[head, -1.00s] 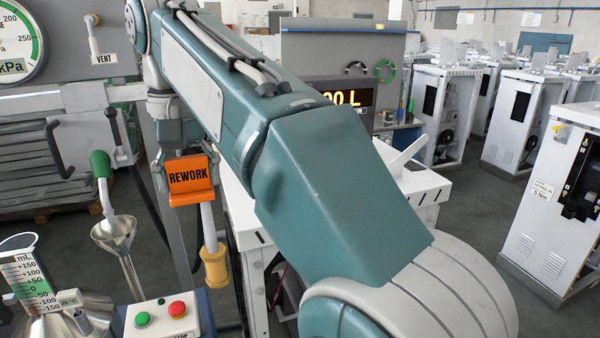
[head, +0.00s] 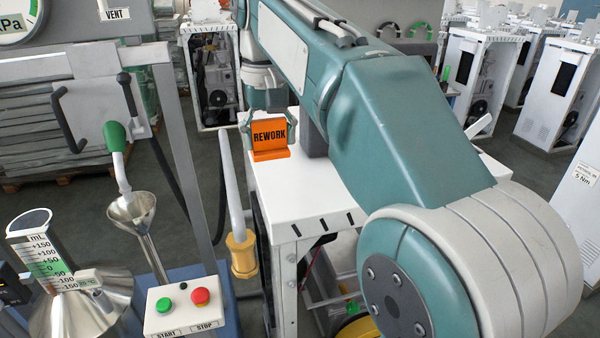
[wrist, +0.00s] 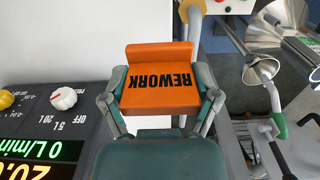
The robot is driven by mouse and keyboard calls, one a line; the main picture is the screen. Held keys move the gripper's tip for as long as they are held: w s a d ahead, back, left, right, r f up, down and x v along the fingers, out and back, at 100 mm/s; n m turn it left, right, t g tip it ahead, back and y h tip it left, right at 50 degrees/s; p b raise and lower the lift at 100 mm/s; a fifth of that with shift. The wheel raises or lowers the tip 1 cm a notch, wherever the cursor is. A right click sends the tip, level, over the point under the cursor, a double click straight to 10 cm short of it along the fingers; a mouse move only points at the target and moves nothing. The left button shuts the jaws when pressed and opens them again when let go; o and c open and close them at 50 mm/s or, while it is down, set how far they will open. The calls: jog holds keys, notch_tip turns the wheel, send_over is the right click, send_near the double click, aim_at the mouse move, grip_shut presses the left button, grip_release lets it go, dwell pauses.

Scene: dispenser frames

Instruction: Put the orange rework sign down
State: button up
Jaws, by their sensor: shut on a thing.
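The orange rework sign (head: 269,139) is upright in the head view, with black REWORK lettering facing me. My gripper (head: 269,126) is shut on it, one finger at each side. The sign appears over the left part of a white cabinet top (head: 320,197); I cannot tell whether its base touches that surface. In the wrist view the sign (wrist: 160,75) sits between the two fingers of my gripper (wrist: 160,98), its lettering upside down.
A dispenser panel with knobs (wrist: 63,98) and a lit display is beside the sign in the wrist view. A yellow-ended nozzle (head: 242,255), a funnel (head: 132,212) and a start/stop box (head: 187,303) are left of the cabinet. The cabinet top's front is bare.

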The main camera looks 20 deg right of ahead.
send_over(297, 189)
notch_tip(297, 189, down, 5)
jog(key=shift+s+a+f, duration=0.1)
jog(key=shift+a+f, duration=0.05)
jog(key=shift+f, duration=0.05)
jog(key=shift+d+f, duration=0.2)
jog(key=shift+f, duration=1.65)
jog(key=o, duration=1.1)
jog(key=shift+f, duration=0.1)
notch_tip(297, 189, up, 12)
